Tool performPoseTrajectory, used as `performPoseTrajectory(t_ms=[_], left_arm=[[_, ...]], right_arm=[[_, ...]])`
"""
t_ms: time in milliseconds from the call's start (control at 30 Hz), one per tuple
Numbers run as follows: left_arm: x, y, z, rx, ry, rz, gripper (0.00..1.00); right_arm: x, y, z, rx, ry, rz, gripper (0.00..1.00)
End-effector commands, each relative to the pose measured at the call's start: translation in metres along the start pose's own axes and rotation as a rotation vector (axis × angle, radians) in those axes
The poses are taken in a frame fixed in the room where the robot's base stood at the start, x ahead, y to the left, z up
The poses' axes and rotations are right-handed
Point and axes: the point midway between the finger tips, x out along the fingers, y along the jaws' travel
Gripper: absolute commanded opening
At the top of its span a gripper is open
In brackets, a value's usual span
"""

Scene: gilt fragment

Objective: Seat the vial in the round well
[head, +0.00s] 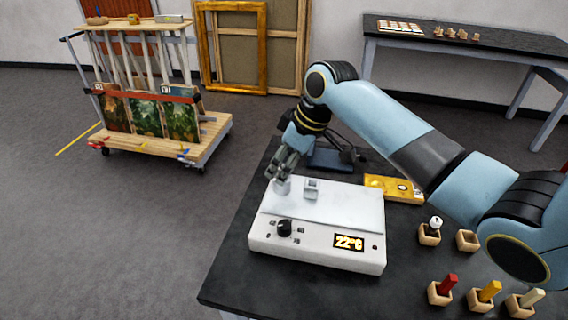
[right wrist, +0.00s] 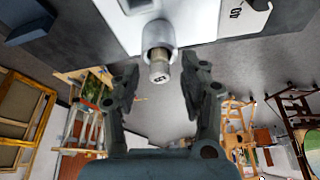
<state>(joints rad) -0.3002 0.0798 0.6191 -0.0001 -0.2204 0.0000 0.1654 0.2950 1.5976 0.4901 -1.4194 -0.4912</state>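A vial (right wrist: 160,72) with a marked cap stands in the round well (right wrist: 158,35) in the right wrist view, its capped end pointing out of the opening. How deep it sits is hard to tell. In the head view the round well (head: 282,187) is at the back left of the white device (head: 340,215), beside a square well (head: 311,188). My right gripper (head: 279,177) is just above the round well. In the right wrist view its fingers (right wrist: 160,66) are apart on either side of the vial, with gaps showing. My left gripper is not in view.
Wooden blocks stand right of the device: one holds a white-capped item (head: 436,223), one looks empty (head: 467,240), and the front ones hold red (head: 448,281), yellow and cream pieces. A yellow case (head: 394,188) lies behind them. The table's left edge is near the device.

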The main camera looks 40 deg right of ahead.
Motion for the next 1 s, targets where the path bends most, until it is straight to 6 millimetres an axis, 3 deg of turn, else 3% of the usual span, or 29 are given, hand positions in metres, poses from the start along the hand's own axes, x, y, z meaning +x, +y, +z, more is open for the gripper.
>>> performPoseTrajectory(t_ms=[233,700,1000], left_arm=[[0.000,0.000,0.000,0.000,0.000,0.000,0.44],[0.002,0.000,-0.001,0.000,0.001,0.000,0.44],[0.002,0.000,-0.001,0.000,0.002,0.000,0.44]], right_arm=[[-0.009,0.001,-0.001,-0.002,0.002,0.003,0.44],[-0.104,0.002,-0.001,-0.002,0.001,0.004,0.44],[-0.123,0.000,-0.001,0.000,0.000,0.000,0.44]])
